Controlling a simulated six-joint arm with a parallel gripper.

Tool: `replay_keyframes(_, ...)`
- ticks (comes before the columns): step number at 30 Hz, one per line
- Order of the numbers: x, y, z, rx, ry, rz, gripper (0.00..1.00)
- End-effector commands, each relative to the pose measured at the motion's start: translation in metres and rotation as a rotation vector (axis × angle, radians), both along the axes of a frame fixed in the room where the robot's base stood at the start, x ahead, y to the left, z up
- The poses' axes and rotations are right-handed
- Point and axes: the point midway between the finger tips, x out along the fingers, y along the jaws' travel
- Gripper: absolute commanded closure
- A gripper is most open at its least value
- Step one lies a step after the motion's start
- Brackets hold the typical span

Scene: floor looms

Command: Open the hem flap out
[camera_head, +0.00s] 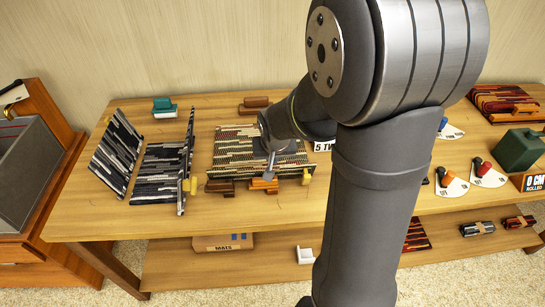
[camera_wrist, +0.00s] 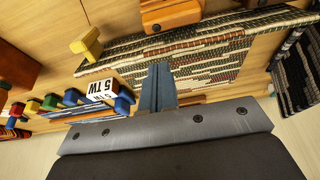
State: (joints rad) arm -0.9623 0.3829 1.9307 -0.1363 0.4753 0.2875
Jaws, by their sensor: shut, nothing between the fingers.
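A woven cream, brown and green mat (camera_head: 235,147) lies on the table; it also shows in the wrist view (camera_wrist: 215,62). A narrow strip of the same weave, seemingly the hem flap (camera_wrist: 225,33), runs along its front edge. A yellow knob (camera_head: 307,179) sits at the strip's right end, and at its left end in the wrist view (camera_wrist: 88,42). My gripper (camera_head: 269,177) is shut and empty, its blue-grey fingers (camera_wrist: 160,70) over the mat near the strip. Contact cannot be told. My arm hides the mat's right rear part in the head view.
Orange (camera_head: 265,185) and brown (camera_head: 220,187) blocks sit just before the mat. A dark striped mat (camera_head: 160,170) with raised side panels stands left. A "5 TW" sign (camera_head: 323,146) is at the right. A brown block (camera_head: 253,105) lies behind. Table between the mats is clear.

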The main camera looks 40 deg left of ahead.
Motion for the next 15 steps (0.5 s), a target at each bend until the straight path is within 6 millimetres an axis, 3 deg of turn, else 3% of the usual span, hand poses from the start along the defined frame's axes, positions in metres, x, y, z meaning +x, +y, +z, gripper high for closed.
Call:
replay_keyframes(12, -0.027, -0.027, 0.033, -0.001, 0.0, 0.001, 1.0)
replay_keyframes(13, -0.028, -0.028, 0.034, -0.001, 0.0, 0.001, 0.98)
replay_keyframes(15, -0.028, -0.031, 0.036, 0.0, 0.0, 0.0, 0.84)
